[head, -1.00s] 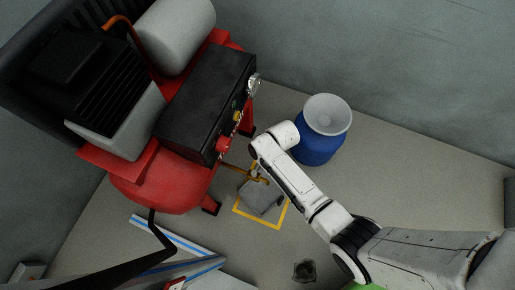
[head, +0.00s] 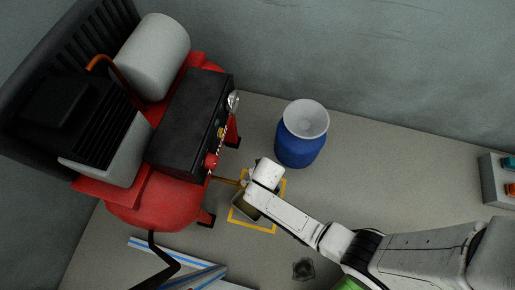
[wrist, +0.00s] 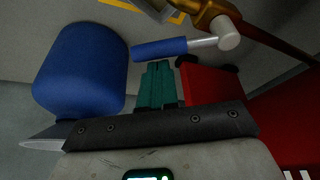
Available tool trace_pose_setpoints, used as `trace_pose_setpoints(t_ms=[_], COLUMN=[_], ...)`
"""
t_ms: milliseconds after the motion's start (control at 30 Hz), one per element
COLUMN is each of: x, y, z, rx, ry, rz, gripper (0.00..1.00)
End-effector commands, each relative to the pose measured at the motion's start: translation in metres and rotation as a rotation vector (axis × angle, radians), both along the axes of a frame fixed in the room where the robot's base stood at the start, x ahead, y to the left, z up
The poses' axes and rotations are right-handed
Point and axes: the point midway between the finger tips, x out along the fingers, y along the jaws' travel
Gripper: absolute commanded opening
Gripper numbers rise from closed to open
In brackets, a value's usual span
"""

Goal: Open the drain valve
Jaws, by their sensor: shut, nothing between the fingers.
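The drain valve shows in the wrist view as a brass body (wrist: 207,12) with a metal stem and a blue lever handle (wrist: 160,49). My gripper (wrist: 158,68) is shut and empty, its teal fingers together. Its tips appear just below the blue handle in the picture; I cannot tell whether they touch it. In the head view, the brass drain pipe (head: 227,181) comes out from under the red compressor (head: 160,208). My wrist hides the valve and the gripper there.
A grey container (head: 241,208), partly hidden by my arm, sits inside a yellow floor square (head: 251,226). A blue barrel (head: 299,150) with a white funnel (head: 305,118) stands behind. A dark floor drain (head: 303,269) lies in front. A button box (head: 492,181) is at the right.

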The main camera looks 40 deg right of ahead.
Motion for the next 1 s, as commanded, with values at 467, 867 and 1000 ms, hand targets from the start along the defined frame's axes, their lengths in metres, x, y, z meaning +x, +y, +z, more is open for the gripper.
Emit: trace_pose_setpoints(t_ms=[467, 867, 1000], x=[-0.027, -0.035, -0.036], y=[0.011, 0.018, 0.019], z=[0.000, 0.000, 0.000], rx=[0.001, 0.001, 0.002], ry=[0.000, 0.000, 0.001], rz=[-0.302, -0.301, -0.300], gripper=[0.00, 0.00, 0.00])
